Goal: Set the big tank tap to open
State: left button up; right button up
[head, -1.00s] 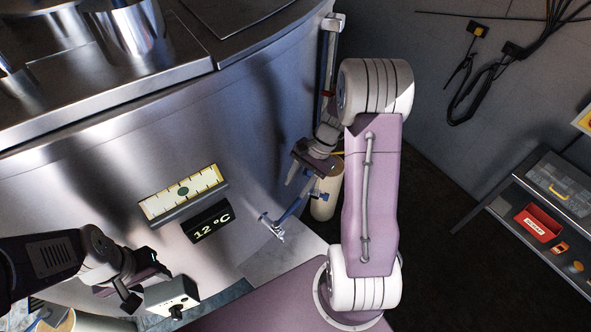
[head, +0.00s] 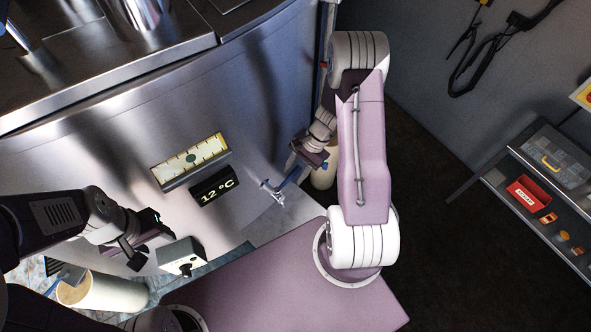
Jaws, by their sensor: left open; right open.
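The big steel tank (head: 100,165) fills the left and middle of the head view. Its tap (head: 273,191) stands out low on the tank's front, right of the temperature display, with a metal spout end and a blue part (head: 291,179) running up to the right. My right gripper (head: 305,170) is open, just above and to the right of the tap. It partly hides the blue part, and I cannot tell whether they touch. My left gripper (head: 153,246) is open and empty, at the left beside a grey box with a black knob (head: 181,258).
A yellow-white scale (head: 190,161) and a "12 °C" display (head: 214,186) are on the tank front. A pale cylinder (head: 324,177) stands behind my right gripper, and a cream container (head: 103,291) at lower left. A shelf with a red box (head: 528,196) is at right; dark floor lies between.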

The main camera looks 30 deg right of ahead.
jog(key=shift+w+f, duration=0.1)
jog(key=shift+w, duration=0.15)
grip_shut()
dwell(1.2)
